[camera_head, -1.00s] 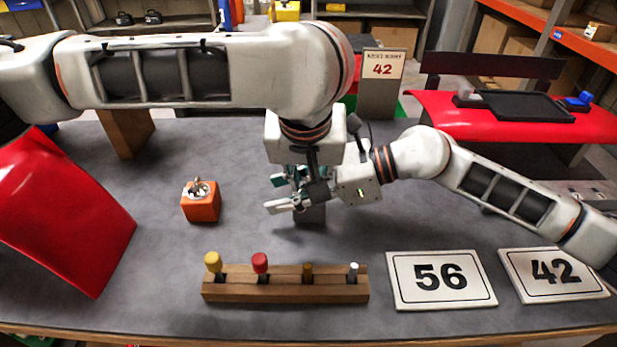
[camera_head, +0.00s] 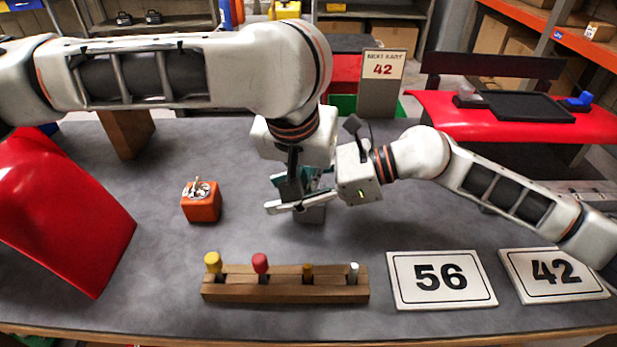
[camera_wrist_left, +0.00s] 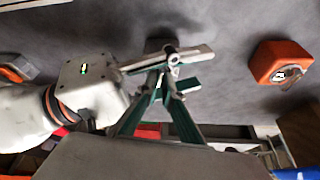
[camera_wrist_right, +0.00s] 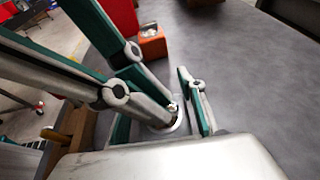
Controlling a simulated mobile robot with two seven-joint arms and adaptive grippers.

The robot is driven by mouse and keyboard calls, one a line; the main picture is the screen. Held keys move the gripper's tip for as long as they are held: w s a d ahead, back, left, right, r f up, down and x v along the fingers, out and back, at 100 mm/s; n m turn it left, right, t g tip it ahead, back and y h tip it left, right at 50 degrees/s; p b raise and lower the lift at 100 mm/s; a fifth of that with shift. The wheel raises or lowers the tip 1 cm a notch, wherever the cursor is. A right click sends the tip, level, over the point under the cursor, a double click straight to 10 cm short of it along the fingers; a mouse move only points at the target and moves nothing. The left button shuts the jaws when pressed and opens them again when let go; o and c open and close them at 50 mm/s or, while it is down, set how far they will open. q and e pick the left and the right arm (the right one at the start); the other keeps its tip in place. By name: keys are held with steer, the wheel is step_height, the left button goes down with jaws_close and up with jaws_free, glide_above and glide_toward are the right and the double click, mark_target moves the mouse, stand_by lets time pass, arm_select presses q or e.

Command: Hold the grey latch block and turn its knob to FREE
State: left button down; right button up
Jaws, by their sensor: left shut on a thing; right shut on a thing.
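The grey latch block (camera_head: 313,214) stands on the grey table in the middle of the head view, mostly hidden by both grippers. My right gripper (camera_head: 292,196) reaches in from the right and is shut on the block, its fingers along the sides. My left gripper (camera_head: 301,182) comes down from above and is shut at the block's top, where the knob sits. In the right wrist view a round silver plate with a small knob (camera_wrist_right: 172,108) shows between the fingers. The knob's setting cannot be read. The block (camera_wrist_left: 158,46) is partly visible in the left wrist view.
An orange block (camera_head: 201,206) with a silver top stands to the left. A wooden rack (camera_head: 285,291) with several pegs lies in front. Number cards 56 (camera_head: 441,279) and 42 (camera_head: 553,274) lie at right. A red panel (camera_head: 60,215) is at far left.

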arm_select(q)
steer(key=m, duration=0.1)
steer(key=m+h, duration=0.1)
steer(key=m, duration=0.2)
steer(key=shift+w+a+g, duration=0.1)
steer(key=shift+a+g, duration=0.15)
steer(key=shift+g, duration=0.15)
steer(key=shift+w+m+g+h, duration=0.1)
steer(key=shift+m+g+h, duration=0.5)
steer(key=shift+m, duration=1.5)
steer(key=shift+a, duration=0.1)
steer(key=c, duration=2.2)
jaws_free()
